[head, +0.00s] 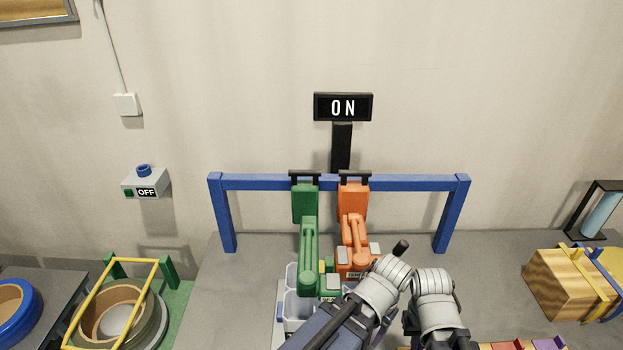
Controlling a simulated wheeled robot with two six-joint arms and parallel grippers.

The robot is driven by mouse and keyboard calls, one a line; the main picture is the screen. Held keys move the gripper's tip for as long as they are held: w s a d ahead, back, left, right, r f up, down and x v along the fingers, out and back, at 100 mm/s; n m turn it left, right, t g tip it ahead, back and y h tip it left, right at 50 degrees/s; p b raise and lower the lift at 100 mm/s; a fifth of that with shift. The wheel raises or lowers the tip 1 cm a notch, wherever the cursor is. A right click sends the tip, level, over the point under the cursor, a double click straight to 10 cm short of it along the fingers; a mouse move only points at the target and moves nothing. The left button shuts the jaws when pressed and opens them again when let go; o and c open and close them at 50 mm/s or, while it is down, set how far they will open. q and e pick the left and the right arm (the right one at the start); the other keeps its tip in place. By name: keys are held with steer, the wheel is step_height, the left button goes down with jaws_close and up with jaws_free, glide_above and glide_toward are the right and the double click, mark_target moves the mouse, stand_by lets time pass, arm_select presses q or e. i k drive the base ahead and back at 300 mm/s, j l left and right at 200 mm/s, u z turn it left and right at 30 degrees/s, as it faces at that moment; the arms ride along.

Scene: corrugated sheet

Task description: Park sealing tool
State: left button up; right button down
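A green tool (307,240) and an orange tool (353,228) hang side by side from black hooks on a blue rail (250,182). The orange one has a partly hidden label that seems to begin "TEN". The green one has a yellow part and a grey block near its lower end; I cannot read a label naming it the sealing tool. My two grey arms come up from the bottom, just right of the tools' lower ends. The left arm overlaps the area beside the orange tool. The fingers of both grippers are hidden or not distinguishable.
A black sign (343,107) reads ON. A wall box (145,184) reads OFF. Grey bins (297,305) stand under the green tool. A wooden block (556,285) with yellow straps is at the right. A yellow-framed round holder (112,312) is at lower left. The grey tabletop (235,290) is clear at left.

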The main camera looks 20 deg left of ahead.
mark_target(305, 193)
steer(key=k+j+z, duration=0.25)
steer(key=j, duration=0.3)
steer(key=k+j+z, duration=0.25)
steer(key=k+j, duration=0.15)
